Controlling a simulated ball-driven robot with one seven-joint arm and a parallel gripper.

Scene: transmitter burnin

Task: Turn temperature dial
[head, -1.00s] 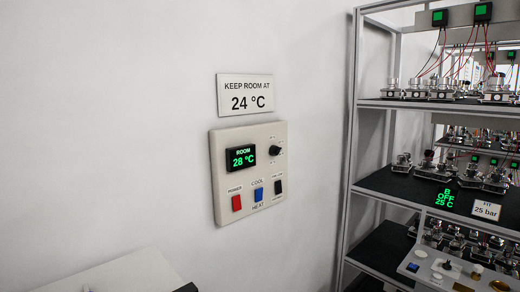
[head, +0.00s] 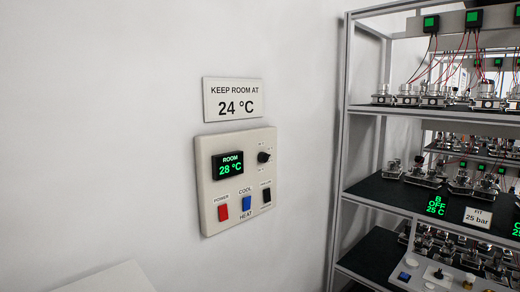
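A wall control panel (head: 207,187) hangs on the white wall, a little left of the picture's middle. The black temperature dial (head: 263,157) is at its upper right, with small marks around it. The display (head: 228,165) left of the dial reads ROOM 28 °C. Below are a red power switch (head: 223,212), a blue COOL/HEAT switch (head: 247,203) and a black switch (head: 267,195). A sign (head: 233,99) above the panel reads KEEP ROOM AT 24 °C. My gripper is not in view, and nothing touches the dial.
A grey metal rack (head: 344,150) stands right of the panel, its shelves full of transmitters with wires and green-lit boxes. A label (head: 478,217) there reads 25 bar. A pale flat surface (head: 110,280) shows at the lower left. The wall around the panel is clear.

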